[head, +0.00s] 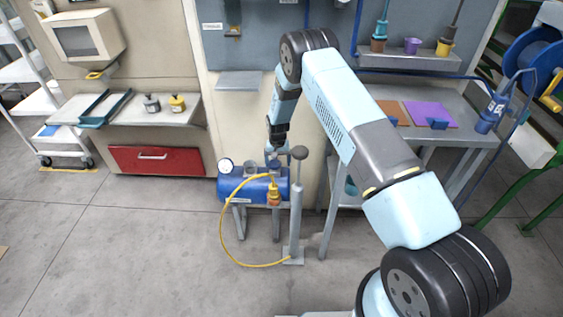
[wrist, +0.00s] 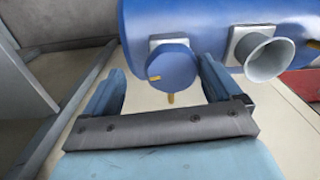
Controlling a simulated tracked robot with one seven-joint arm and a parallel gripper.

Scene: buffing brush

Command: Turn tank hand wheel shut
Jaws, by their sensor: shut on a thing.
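The blue tank (head: 236,188) lies on its side on a grey stand, below my arm. It fills the top of the wrist view (wrist: 205,18). The round blue hand wheel (wrist: 172,62) has a yellow mark on its face and sits on a pale square mount on the tank. My gripper (wrist: 161,70) has one finger on each side of the wheel and is shut on it. In the head view my gripper (head: 276,148) reaches down to the top of the tank, and I cannot make out the wheel there.
A pale flared pipe (wrist: 268,54) stands right of the wheel. A gauge (head: 226,166) sits at the tank's left end. A yellow hose (head: 222,232) loops to the floor beside a grey upright post (head: 296,210). A grey workbench (head: 440,138) stands right; open floor lies left.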

